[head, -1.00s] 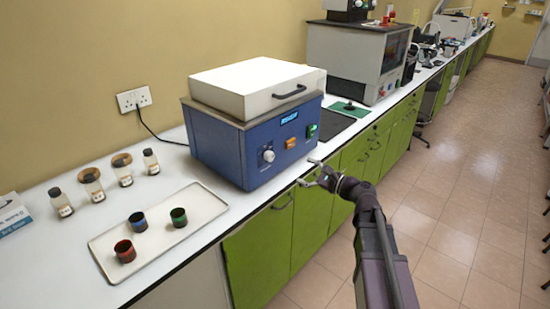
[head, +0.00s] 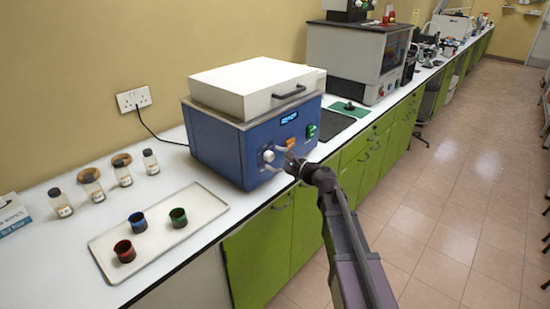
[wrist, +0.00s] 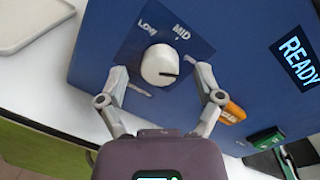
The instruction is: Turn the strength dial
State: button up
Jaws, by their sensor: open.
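The strength dial (wrist: 160,64) is a round white knob on the blue front panel of the machine (head: 240,150). In the wrist view the words LOW and MID show above it, and a dark mark lies on its lower right face. In the head view the dial (head: 268,156) is at the panel's lower left. My gripper (wrist: 161,74) is open, with one fingertip on each side of the dial and small gaps visible. Its depth relative to the knob is hard to tell. In the head view my gripper (head: 277,159) is at the panel front.
The machine has a white lid with a black handle (head: 288,92), a display (wrist: 297,62) reading READY, an orange switch (wrist: 232,111) and a green switch (head: 311,131). A tray (head: 205,203) with red, blue and green cups lies left. The aisle floor is clear.

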jog(key=shift+w+a, duration=0.4)
jog(key=shift+a, duration=0.2)
